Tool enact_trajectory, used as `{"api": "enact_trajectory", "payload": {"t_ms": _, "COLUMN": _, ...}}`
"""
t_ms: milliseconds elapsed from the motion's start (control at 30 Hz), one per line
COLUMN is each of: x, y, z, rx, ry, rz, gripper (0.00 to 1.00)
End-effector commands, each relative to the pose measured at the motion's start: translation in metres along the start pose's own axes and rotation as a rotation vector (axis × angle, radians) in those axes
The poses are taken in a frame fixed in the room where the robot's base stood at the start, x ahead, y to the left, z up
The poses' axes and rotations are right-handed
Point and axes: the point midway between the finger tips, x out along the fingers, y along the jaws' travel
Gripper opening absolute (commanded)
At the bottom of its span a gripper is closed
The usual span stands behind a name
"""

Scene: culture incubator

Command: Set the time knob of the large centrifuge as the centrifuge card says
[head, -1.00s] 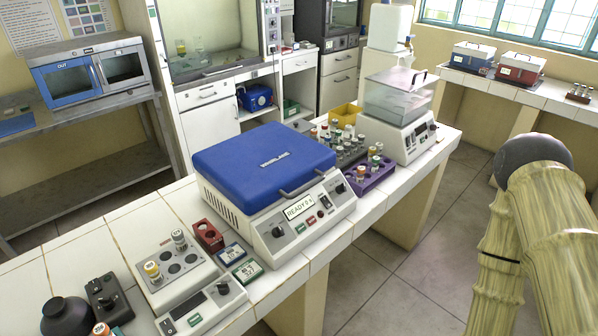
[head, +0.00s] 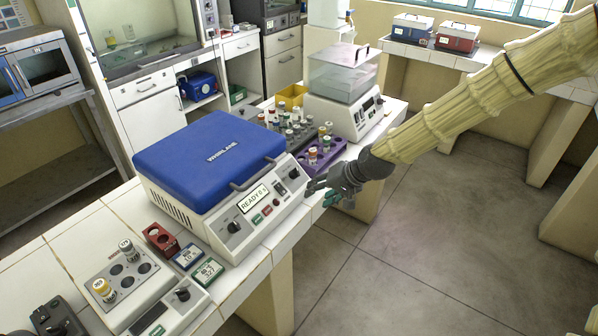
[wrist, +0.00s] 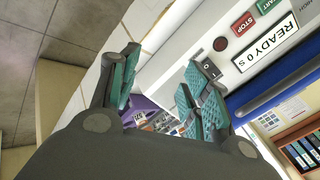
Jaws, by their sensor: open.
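The large centrifuge (head: 165,160) has a shut blue lid (head: 210,150) and a sloped front panel. Its display (head: 253,199) reads "READY 0 s" and also shows in the wrist view (wrist: 265,50). One black knob (head: 234,227) is at the panel's left, another (head: 294,173) at its right. My gripper (head: 319,192) is open and empty, just right of the panel's right end. In the wrist view a finger hides part of the panel.
A purple rack (head: 345,148) with tubes and a balance-like device with a clear box (head: 345,75) stand behind my gripper. A red block (head: 160,239) and a small device with vials (head: 128,285) stand at the left. The floor before the bench is clear.

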Motion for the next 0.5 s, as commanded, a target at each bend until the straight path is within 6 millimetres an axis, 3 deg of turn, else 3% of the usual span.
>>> {"api": "enact_trajectory", "payload": {"t_ms": 33, "x": -0.015, "y": -0.017, "z": -0.021, "rx": -0.003, "ry": 0.019, "rz": -0.024, "gripper": 0.47}}
{"api": "enact_trajectory", "payload": {"t_ms": 100, "x": -0.030, "y": -0.033, "z": -0.041, "rx": -0.007, "ry": 0.033, "rz": -0.046, "gripper": 0.47}}
{"api": "enact_trajectory", "payload": {"t_ms": 200, "x": -0.044, "y": -0.048, "z": -0.057, "rx": -0.011, "ry": 0.044, "rz": -0.065, "gripper": 0.47}}
{"api": "enact_trajectory", "payload": {"t_ms": 333, "x": -0.048, "y": -0.054, "z": -0.063, "rx": -0.012, "ry": 0.047, "rz": -0.072, "gripper": 0.47}}
{"api": "enact_trajectory", "payload": {"t_ms": 500, "x": -0.035, "y": -0.056, "z": -0.064, "rx": -0.013, "ry": 0.046, "rz": -0.071, "gripper": 0.47}}
